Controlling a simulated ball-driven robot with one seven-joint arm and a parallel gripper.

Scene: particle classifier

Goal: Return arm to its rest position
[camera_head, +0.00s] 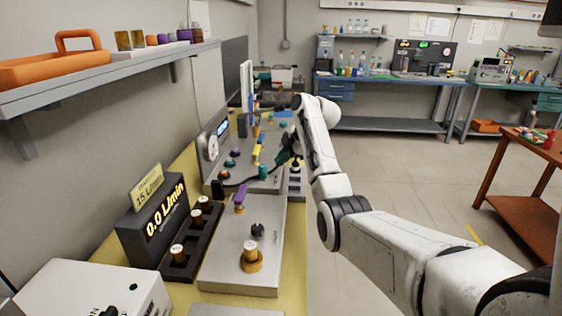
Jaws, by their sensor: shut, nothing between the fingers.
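My white arm rises from the lower right, bends at a dark joint and reaches forward to a raised wrist beside the bench's right edge. My gripper (284,157), small and dark, shows just left of the forearm, above the right side of the bench equipment. It is shut and holds nothing. Its fingertips are small and hard to separate from the dark parts and black cable behind them. The forearm hides part of the bench's right edge.
The classifier bench holds a flow display (165,219) reading 0.0 L/min, a rack (206,243) with several capped vials and a grey panel (240,272) with knobs. A shelf (110,67) overhangs the left. Open floor (420,170) lies right of my arm, before a brown table (525,207).

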